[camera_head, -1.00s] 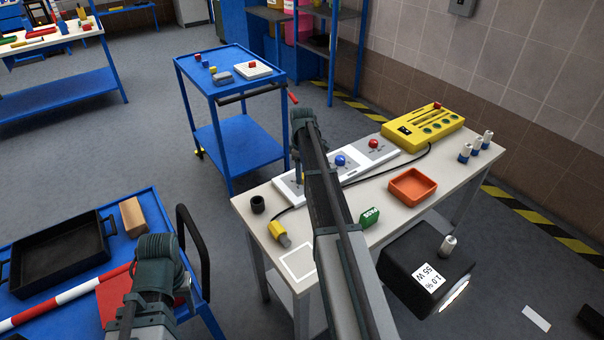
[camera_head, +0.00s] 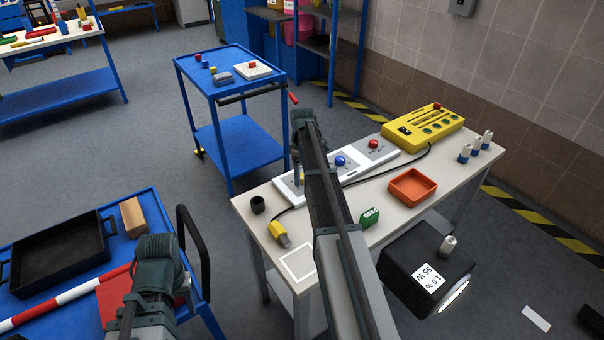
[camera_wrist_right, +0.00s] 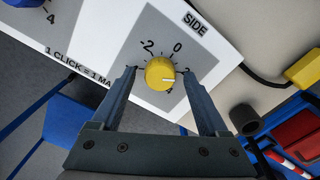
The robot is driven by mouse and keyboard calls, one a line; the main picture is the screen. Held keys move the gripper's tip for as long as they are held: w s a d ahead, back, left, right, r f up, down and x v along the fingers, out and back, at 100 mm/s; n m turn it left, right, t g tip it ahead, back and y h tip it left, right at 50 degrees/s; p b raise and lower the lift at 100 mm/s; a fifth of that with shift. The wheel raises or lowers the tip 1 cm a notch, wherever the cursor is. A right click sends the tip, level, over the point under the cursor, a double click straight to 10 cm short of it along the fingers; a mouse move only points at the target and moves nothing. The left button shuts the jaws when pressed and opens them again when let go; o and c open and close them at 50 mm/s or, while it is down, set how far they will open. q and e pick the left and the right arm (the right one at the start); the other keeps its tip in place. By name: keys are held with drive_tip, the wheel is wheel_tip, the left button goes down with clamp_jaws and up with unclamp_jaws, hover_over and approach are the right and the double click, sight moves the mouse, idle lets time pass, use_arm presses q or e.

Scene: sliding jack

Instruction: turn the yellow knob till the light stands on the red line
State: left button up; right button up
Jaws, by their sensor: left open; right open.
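The yellow knob (camera_wrist_right: 160,72) sits on a grey dial plate marked SIDE in the right wrist view. Its white pointer line faces right, between the partly covered 2 and the 4. My right gripper (camera_wrist_right: 159,73) is open, with one finger on each side of the knob. I cannot tell whether either finger touches it. In the head view my right arm covers much of the white control panel (camera_head: 283,187). My left arm shows at lower left, but its fingers are hidden. I cannot make out the light or the red line.
The panel also holds a blue knob (camera_head: 340,160) and a red knob (camera_head: 373,143). A yellow box (camera_head: 400,143), an orange tray (camera_head: 412,185), a green block (camera_head: 370,218) and a black cup (camera_head: 257,204) share the table. A black cable crosses the tabletop.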

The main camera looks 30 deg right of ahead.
sight(302, 176)
wheel_tip(302, 176, up, 14)
drive_tip(key=p, duration=1.3)
drive_tip(key=shift+f, duration=0.15)
drive_tip(key=s+a+m, duration=0.1)
drive_tip(key=s+a, duration=0.3)
drive_tip(key=a, duration=0.6)
drive_tip(key=s+a, duration=0.5)
drive_tip(key=a, duration=0.5)
drive_tip(key=s+a+m+h, duration=0.1)
drive_tip(key=s+a+m, duration=0.1)
drive_tip(key=s+a, duration=1.5)
drive_tip(key=shift+s, duration=0.6)
drive_tip(key=shift+a, duration=0.1)
drive_tip(key=shift+c, duration=0.3)
